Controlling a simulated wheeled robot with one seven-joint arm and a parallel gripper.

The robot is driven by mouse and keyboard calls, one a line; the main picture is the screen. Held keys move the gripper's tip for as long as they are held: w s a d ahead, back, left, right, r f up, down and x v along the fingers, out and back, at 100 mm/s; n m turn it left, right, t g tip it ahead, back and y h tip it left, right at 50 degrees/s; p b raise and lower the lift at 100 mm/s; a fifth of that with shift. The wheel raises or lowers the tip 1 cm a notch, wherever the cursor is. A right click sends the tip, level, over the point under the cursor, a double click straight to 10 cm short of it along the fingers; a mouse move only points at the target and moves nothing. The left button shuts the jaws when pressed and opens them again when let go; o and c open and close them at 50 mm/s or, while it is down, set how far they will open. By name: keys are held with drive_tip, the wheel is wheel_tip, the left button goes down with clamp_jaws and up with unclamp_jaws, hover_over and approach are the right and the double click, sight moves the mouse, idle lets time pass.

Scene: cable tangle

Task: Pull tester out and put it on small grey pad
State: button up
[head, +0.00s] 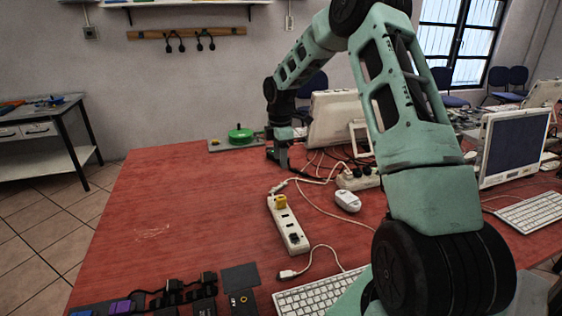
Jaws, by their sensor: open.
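A white power strip (289,226) lies on the red table. A small yellow block (280,202), which looks like the tester, sits in its far end. A dark plug (293,238) sits nearer its front end. A small dark grey square pad (240,278) lies flat and bare at the front of the table, left of the strip. My gripper (279,160) is open, small in view, over the back of the table, beyond the strip and apart from the yellow block. Its fingers are hard to make out, and nothing shows between them.
A white cable runs from the strip to a second power block (357,178). A white mouse (347,201), a loose plug (288,274) and a keyboard (318,292) lie nearby. Black straps (172,292) line the front edge. A green disc (241,134) stands at the back. The table's left is clear.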

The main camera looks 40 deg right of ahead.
sight(281, 198)
wheel_tip(281, 198, down, 17)
drive_tip(key=shift+f+p, duration=0.15)
drive_tip(key=shift+p, duration=0.9)
clamp_jaws()
